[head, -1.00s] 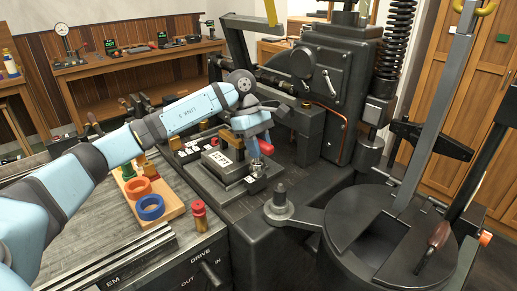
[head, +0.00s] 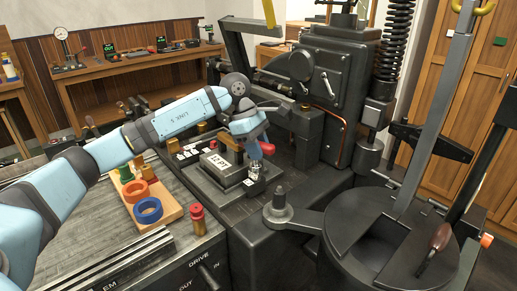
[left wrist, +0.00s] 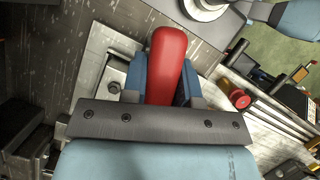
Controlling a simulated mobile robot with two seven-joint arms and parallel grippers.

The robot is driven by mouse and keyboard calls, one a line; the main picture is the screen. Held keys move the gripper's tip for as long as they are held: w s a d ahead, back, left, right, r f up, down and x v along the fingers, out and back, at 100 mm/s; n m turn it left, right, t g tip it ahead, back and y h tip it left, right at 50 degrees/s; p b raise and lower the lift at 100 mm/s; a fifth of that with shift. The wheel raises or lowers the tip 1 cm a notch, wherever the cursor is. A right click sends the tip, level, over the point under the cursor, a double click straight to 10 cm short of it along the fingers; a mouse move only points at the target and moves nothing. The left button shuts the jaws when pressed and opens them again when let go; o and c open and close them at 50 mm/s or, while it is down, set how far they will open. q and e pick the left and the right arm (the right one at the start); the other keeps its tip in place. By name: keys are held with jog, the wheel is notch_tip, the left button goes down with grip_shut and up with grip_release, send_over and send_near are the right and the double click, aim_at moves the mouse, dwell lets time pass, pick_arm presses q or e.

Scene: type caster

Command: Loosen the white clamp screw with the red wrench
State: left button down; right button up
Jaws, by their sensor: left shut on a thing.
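My left gripper (head: 260,150) is low over the dark machine bed, beside the block with a white label. It is shut on the red wrench (head: 267,148), whose red handle (left wrist: 168,62) rises between the blue fingers in the left wrist view. The fingers hide the wrench's lower end. A small pale and dark cylindrical part (head: 256,170) stands just below the gripper. It may be the white clamp screw, but it is too small to be sure, and I cannot tell whether the wrench touches it. My right gripper is not in view.
The labelled block (head: 219,161) stands close left of the gripper. A wooden board (head: 171,212) with orange and blue rings lies on the bench at left, near a red-capped cylinder (head: 197,218). The tall machine body (head: 325,80) rises behind. A round black pan (head: 385,240) fills the right front.

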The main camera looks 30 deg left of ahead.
pick_arm(q)
jog(key=shift+r+p, duration=1.75)
jog(key=shift+r, duration=1.75)
jog(key=c, duration=1.5)
grip_release()
grip_shut()
jog(key=shift+f, duration=0.1)
